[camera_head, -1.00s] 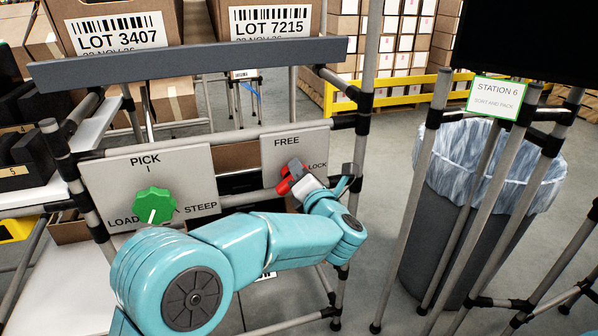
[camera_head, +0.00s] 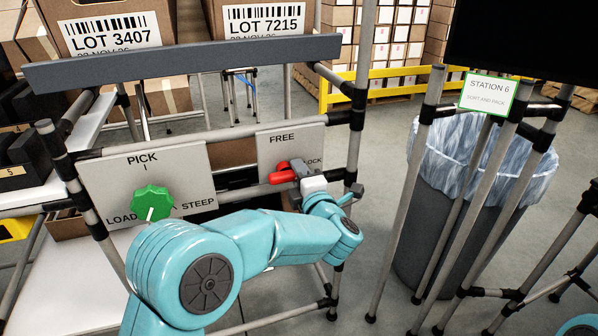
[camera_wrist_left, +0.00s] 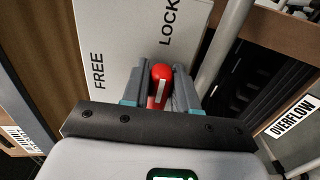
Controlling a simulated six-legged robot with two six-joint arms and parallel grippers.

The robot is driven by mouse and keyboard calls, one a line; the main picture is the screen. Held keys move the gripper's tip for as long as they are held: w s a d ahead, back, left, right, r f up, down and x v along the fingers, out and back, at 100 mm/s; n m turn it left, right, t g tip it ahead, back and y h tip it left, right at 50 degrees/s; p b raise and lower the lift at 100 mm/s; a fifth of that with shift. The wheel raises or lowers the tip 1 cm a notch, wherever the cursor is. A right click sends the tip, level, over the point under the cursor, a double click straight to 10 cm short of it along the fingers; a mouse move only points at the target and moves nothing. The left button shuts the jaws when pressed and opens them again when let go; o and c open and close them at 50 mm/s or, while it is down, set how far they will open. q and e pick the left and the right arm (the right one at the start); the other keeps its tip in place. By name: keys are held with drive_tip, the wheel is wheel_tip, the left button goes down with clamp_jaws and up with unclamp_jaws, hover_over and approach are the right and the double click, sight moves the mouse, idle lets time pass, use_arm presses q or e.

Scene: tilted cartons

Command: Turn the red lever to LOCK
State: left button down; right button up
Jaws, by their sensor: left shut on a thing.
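The red lever (camera_head: 283,178) is on the right-hand white panel (camera_head: 276,142), which reads FREE at the top and LOCK at the right. My left gripper (camera_head: 298,170) is at the lever, and its grey fingers cover part of the LOCK label in the head view. In the left wrist view the red lever (camera_wrist_left: 160,74), with a white mark, sits between the two fingers of the left gripper (camera_wrist_left: 166,84), which are shut on it. The LOCK label is beyond the fingers there and FREE is to the left. The lever's pivot is hidden. My right gripper is out of view.
A green knob (camera_head: 152,203) is on the left panel (camera_head: 185,165), close to my left arm. A grey rail (camera_head: 190,62) runs above both panels, with tilted cartons (camera_head: 110,25) behind. A lined bin (camera_head: 440,215) and a STATION 6 sign (camera_head: 487,95) stand to the right.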

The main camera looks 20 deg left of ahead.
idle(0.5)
use_arm(q)
drive_tip(key=c, duration=1)
unclamp_jaws()
drive_tip(key=shift+o, duration=0.2)
drive_tip(key=shift+s+d, duration=0.1)
drive_tip(key=p+v, duration=0.1)
drive_tip(key=v, duration=1.5)
